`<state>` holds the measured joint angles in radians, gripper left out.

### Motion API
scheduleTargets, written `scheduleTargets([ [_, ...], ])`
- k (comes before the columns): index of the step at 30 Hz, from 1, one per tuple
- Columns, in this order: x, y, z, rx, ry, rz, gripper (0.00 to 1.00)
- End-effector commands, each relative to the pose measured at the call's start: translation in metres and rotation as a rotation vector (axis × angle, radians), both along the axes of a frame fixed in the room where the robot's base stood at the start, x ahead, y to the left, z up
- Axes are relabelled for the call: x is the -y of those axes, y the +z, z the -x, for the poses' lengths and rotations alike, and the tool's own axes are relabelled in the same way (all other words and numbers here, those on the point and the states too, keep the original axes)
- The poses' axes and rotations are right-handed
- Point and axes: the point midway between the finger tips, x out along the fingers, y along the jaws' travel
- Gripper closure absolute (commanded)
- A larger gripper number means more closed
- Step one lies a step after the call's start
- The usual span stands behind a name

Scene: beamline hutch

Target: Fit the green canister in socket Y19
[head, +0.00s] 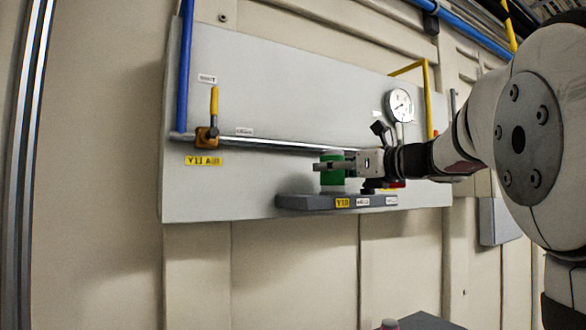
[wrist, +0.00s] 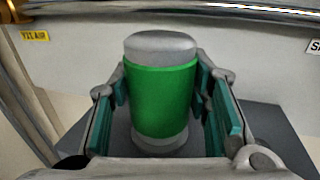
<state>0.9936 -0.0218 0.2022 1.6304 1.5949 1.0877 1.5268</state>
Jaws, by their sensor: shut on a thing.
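The green canister (head: 331,172) has a green band and pale grey ends. It is upright in my gripper (head: 335,165), and the wrist view shows it (wrist: 160,95) between the teal finger pads of my gripper (wrist: 170,100). The socket is hidden below the canister.
Behind is a grey panel (head: 270,100) with a horizontal metal pipe (head: 270,143), a yellow-handled valve (head: 212,110) and a round gauge (head: 399,105). Two white labels (head: 363,202) are on the shelf front right of the yellow one. Room in front of the shelf looks clear.

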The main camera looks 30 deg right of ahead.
Motion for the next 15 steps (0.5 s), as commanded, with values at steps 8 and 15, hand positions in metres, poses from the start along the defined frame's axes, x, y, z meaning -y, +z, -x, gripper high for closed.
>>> scheduleTargets([
  [8, -0.0001, 0.0005, 0.0, 0.001, 0.0, 0.0, 0.33],
  [15, 0.0008, -0.0002, 0.0014, -0.001, -0.001, -0.001, 0.33],
])
